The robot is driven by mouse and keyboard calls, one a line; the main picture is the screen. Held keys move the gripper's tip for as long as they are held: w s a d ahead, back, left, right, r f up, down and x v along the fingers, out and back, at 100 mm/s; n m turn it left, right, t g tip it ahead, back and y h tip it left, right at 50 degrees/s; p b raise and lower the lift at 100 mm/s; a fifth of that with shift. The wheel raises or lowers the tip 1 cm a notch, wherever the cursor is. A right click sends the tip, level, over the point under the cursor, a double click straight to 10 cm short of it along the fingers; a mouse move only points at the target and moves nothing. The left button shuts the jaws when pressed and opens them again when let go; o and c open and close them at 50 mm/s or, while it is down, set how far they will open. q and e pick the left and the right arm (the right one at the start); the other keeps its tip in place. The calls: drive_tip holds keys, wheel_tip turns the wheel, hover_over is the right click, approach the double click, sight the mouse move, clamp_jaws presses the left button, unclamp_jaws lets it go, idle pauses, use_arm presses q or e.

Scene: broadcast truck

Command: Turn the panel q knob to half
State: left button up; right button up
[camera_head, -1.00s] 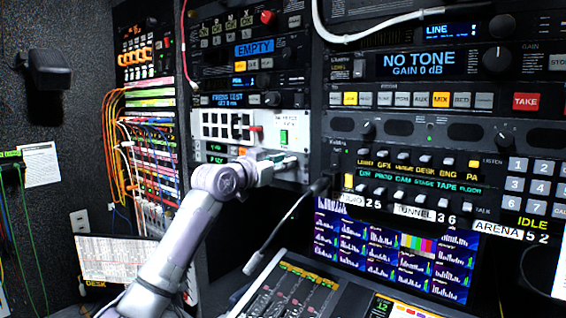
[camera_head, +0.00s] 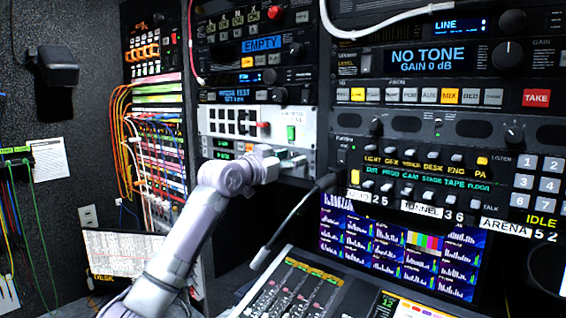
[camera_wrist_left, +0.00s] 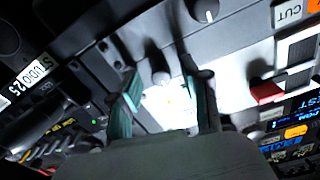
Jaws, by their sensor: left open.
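My left gripper (camera_head: 300,158) is in front of the lower part of the white-faced panel (camera_head: 309,131) in the head view. In the left wrist view its two green-padded fingers (camera_wrist_left: 161,78) are apart. A small dark knob (camera_wrist_left: 160,76) shows between the fingertips, with a brightly lit white patch (camera_wrist_left: 168,108) beside it. I cannot tell whether the fingers touch the knob. A larger dark knob with a white pointer line (camera_wrist_left: 205,10) is at the top of the wrist view. No readable label shows which one is the q knob. My right gripper is not in view.
A red lever or cap (camera_wrist_left: 266,92) sticks out right of the fingers in the wrist view. In the head view, a gooseneck microphone (camera_head: 290,222) rises close to the gripper. Racks with cables (camera_head: 150,140) stand left; a mixer desk (camera_head: 300,290) lies below.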

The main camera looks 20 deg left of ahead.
use_arm(q)
drive_tip(key=v, duration=1.1)
drive_tip(key=shift+s+f, duration=0.2)
drive_tip(key=shift+s, duration=0.2)
drive_tip(key=shift+a, duration=0.15)
